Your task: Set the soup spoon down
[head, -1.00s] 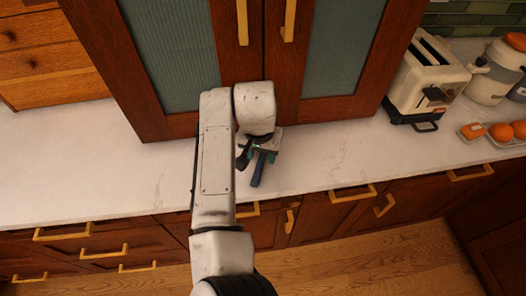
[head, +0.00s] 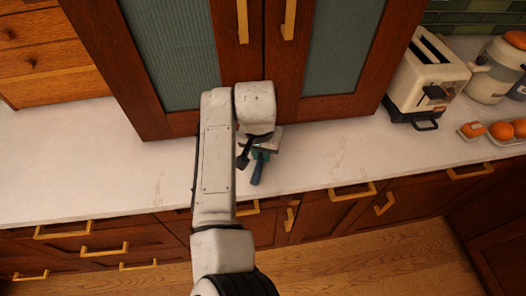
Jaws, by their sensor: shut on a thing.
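The soup spoon (head: 256,172) shows as a dark blue handle pointing toward the counter's front edge. Its other end is hidden under my gripper. My gripper (head: 259,154) is over the white counter, in front of the tall cabinet doors, and is shut on the spoon. My arm hides part of the gripper. I cannot tell whether the spoon touches the counter.
The white marble counter (head: 330,160) is clear on both sides of my arm. A wooden cabinet (head: 357,60) with glass doors stands close behind the gripper. A toaster (head: 425,80), oranges (head: 501,131) and a canister (head: 490,80) stand at the right.

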